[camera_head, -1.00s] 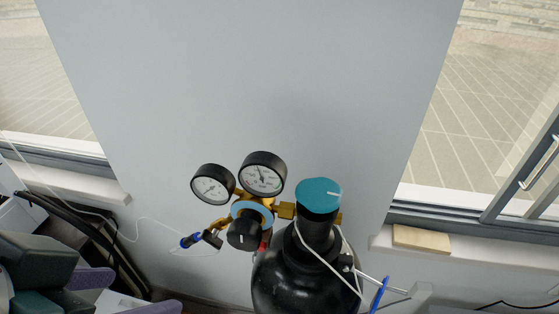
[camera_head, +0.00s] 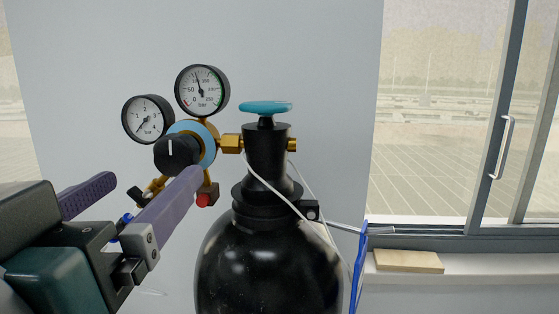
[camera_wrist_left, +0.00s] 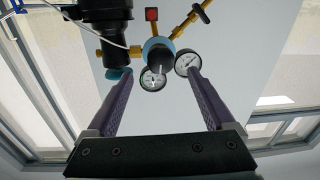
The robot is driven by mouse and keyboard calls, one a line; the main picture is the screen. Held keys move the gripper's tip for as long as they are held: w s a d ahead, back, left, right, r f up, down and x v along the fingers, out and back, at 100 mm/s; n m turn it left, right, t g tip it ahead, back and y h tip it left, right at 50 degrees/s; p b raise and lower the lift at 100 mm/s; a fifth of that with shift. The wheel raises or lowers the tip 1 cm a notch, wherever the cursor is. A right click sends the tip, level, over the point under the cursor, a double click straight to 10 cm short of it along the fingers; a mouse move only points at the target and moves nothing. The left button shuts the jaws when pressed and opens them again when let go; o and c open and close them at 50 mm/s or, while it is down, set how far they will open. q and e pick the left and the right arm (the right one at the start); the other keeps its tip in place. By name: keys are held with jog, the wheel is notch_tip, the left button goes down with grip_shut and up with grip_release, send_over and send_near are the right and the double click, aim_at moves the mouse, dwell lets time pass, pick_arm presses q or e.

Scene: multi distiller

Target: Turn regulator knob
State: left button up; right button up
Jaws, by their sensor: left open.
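The regulator knob (camera_head: 178,153) is black with a white line that stands upright in the head view. It sits on the blue-ringed brass regulator body (camera_head: 207,141). My left gripper (camera_head: 157,174) is open and empty, with purple fingers pointing at the regulator from the lower left. One finger overlaps the knob's lower edge in the head view; contact cannot be told. In the left wrist view, which looks inverted, the knob (camera_wrist_left: 158,60) lies between the fingertips (camera_wrist_left: 159,74), beyond them or level with them. My right gripper is not in view.
Two round gauges, a left one (camera_head: 147,119) and an upper one (camera_head: 202,90), stand close above the knob. A black gas cylinder (camera_head: 265,265) with a teal valve wheel (camera_head: 266,107) stands to the right. A wooden block (camera_head: 408,261) lies on the window sill.

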aim_at(172, 161)
pick_arm(q)
jog(key=w+p, duration=0.1)
jog(key=w, duration=0.7)
jog(key=shift+a+p, duration=0.15)
jog(key=shift+p, duration=0.2)
jog(key=c, duration=1.4)
